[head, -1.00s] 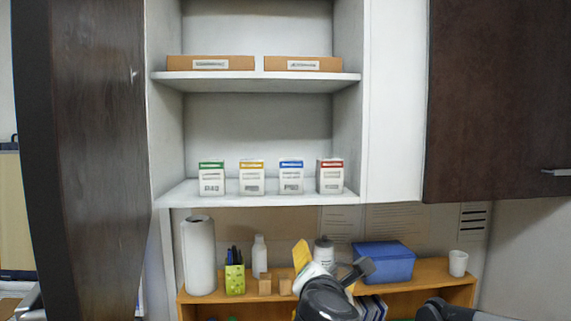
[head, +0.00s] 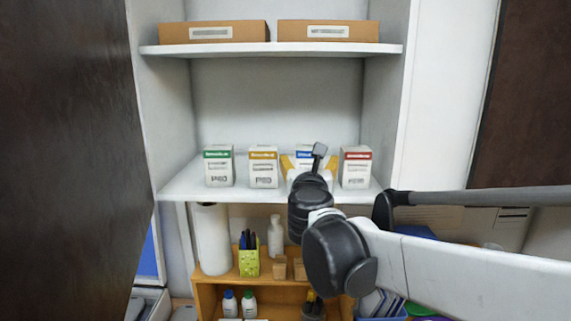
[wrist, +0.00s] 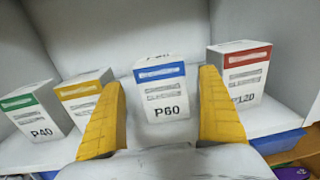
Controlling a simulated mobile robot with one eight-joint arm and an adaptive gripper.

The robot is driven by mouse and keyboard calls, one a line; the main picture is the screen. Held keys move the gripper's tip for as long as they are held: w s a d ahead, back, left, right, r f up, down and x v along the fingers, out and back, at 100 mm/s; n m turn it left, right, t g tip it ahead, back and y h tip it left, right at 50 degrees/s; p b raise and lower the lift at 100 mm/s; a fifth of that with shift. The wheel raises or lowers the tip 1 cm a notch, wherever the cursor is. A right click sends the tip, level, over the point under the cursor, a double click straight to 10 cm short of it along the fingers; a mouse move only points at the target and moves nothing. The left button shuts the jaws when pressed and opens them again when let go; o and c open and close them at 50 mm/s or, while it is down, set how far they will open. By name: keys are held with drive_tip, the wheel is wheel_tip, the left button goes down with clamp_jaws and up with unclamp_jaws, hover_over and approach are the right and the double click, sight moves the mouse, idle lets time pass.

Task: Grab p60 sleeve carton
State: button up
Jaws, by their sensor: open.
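The P60 sleeve carton (wrist: 162,98) is white with a blue band and stands upright on the white shelf. In the wrist view it sits between the two yellow fingers of my gripper (wrist: 163,115). The fingers are open, one on each side, with a visible gap on the left; contact on the right cannot be told. In the head view the carton's blue top (head: 304,153) shows, and my wrist hides most of the rest. My gripper (head: 304,166) reaches in at shelf height.
A green-banded carton marked P40 (wrist: 36,108) and a yellow-banded carton (wrist: 84,97) stand left of it. A red-banded carton (wrist: 238,76) stands close on the right. The upper shelf (head: 270,49) holds two brown boxes. A dark cabinet door (head: 70,150) stands at the left.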

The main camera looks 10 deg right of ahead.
sight(310, 160)
drive_tip(key=x, duration=0.4)
drive_tip(key=shift+w+d+p, duration=0.1)
drive_tip(key=shift+p, duration=0.25)
drive_tip(key=shift+s+r, duration=0.1)
drive_tip(key=shift+s, duration=0.15)
drive_tip(key=shift+c, duration=0.3)
drive_tip(key=c, duration=1.3)
